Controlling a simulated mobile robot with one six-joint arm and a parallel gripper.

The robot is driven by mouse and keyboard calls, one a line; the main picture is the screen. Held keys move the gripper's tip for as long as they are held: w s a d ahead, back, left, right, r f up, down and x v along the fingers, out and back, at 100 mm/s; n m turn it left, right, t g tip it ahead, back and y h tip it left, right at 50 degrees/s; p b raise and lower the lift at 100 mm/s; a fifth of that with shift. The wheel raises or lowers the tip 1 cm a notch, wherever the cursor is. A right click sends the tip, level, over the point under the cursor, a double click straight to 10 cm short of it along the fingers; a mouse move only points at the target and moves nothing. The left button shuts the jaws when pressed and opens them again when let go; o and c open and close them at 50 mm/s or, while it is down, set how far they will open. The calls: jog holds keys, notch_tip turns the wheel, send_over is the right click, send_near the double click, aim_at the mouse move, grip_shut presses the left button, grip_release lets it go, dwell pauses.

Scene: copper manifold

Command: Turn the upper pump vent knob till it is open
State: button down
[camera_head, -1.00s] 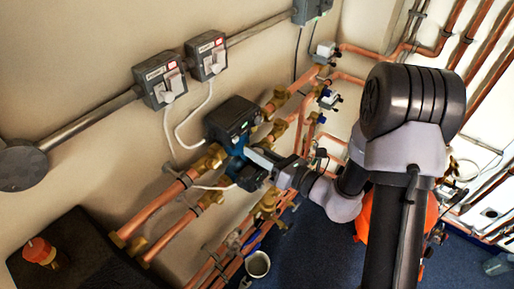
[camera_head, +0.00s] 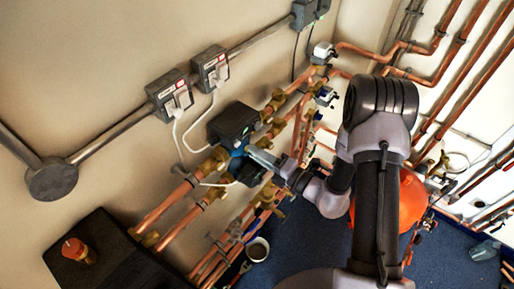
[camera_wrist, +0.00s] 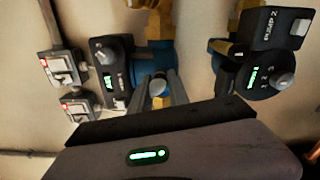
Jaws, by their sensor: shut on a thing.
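The upper pump (camera_head: 233,120) is a black box on a blue body, set in the copper pipes. In the wrist view it is at left, with a grey dial and a green display (camera_wrist: 108,72). Its small round vent knob (camera_wrist: 158,88) sits at the blue body, between the fingers of my gripper (camera_wrist: 160,90). My gripper is shut on this knob, and the fingers partly hide it. In the head view my gripper (camera_head: 249,151) reaches the blue body from the right. I cannot tell how far the knob is turned.
The lower pump (camera_head: 251,174), labelled PUMP 2 in the wrist view (camera_wrist: 265,50), is close to my gripper. Two switched sockets (camera_head: 170,94) are on the wall. Copper pipes and brass valves surround the pumps. An orange vessel (camera_head: 405,205) stands at right.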

jog(key=shift+m+p, duration=1.3)
jog(key=shift+m, duration=1)
jog(key=c, duration=1.3)
grip_release()
jog(key=shift+o, duration=0.2)
jog(key=shift+s+d, duration=0.1)
jog(key=shift+d, duration=0.05)
jog(key=v, duration=1.7)
jog(key=shift+b, duration=0.35)
jog(key=shift+s, duration=0.1)
